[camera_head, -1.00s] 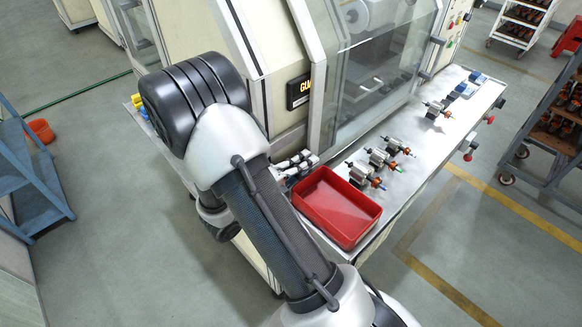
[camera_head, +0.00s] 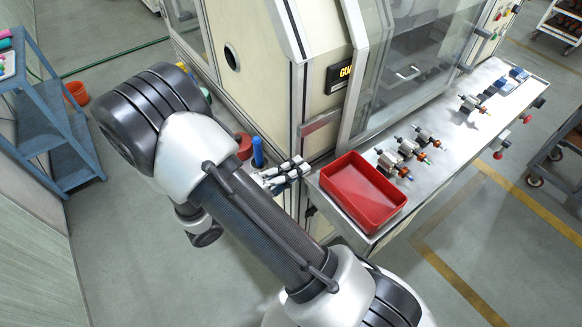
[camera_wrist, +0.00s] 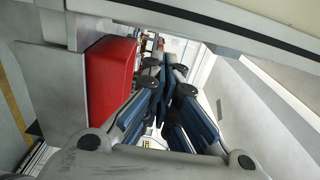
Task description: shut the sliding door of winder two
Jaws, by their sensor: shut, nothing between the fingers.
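A cream winding machine (camera_head: 252,75) stands in the head view, with a glazed door (camera_head: 410,70) in a grey frame on its front. A dark handle (camera_head: 464,67) is by the door's right side. I cannot read a number on the machine, nor tell how far the door is open. My gripper (camera_head: 297,168) is shut and empty, low at the machine's near corner, left of the red tray and well away from the handle. In the wrist view its blue-padded fingers (camera_wrist: 168,85) are together.
The red tray (camera_head: 336,203) sits at the near end of the bench (camera_head: 446,150), close to my gripper; it also shows in the wrist view (camera_wrist: 108,78). Several small armatures (camera_head: 405,146) lie beyond it. A blue shelf (camera_head: 45,120) stands left.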

